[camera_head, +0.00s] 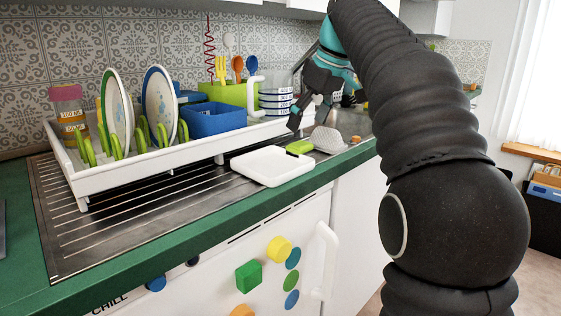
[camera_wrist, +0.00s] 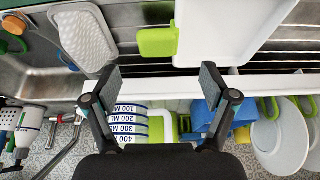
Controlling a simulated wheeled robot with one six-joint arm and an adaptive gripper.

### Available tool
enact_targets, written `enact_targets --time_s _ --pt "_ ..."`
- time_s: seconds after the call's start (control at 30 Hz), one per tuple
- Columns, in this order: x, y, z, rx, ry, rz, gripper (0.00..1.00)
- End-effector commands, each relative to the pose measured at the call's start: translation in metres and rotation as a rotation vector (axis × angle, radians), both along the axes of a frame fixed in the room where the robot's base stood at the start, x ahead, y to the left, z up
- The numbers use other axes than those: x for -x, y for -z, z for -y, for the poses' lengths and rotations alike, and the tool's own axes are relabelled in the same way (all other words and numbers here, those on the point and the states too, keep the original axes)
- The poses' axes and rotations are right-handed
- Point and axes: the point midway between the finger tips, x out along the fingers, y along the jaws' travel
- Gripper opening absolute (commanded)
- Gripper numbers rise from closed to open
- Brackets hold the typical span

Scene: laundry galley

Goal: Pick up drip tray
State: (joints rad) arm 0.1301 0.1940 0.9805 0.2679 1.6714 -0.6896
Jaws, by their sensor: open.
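The drip tray, a shallow white square tray (camera_head: 272,168) with a green tab (camera_head: 299,147) at its far right corner, lies on the metal drainboard in front of the dish rack. In the wrist view the white tray (camera_wrist: 222,28) is at the top, cut off by the frame, with the green tab (camera_wrist: 157,42) on its left. My gripper (camera_head: 308,112) is open and empty, above and behind the tab near the rack's right end. In the wrist view its fingers (camera_wrist: 158,88) are spread on either side of the tab's line, apart from it.
A pale textured piece (camera_head: 328,140) lies right of the tab by the sink. The drainboard's front left (camera_head: 110,225) is clear.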

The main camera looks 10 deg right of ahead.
Motion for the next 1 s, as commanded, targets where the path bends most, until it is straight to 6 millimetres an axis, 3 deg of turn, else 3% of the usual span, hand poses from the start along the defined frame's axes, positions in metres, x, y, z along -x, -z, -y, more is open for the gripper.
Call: enact_targets --time_s 0.27,0.6,0.9,0.93,1.0 --pt "-0.005 0.018 -0.004 0.000 -0.001 0.000 0.84" --pt "-0.018 0.058 -0.011 0.002 -0.001 0.000 0.84" --pt "-0.020 0.062 -0.012 0.001 0.000 0.001 0.84" --pt "-0.020 0.062 -0.012 0.001 0.000 0.001 0.82" --pt "-0.020 0.062 -0.012 0.001 0.000 0.001 0.64"
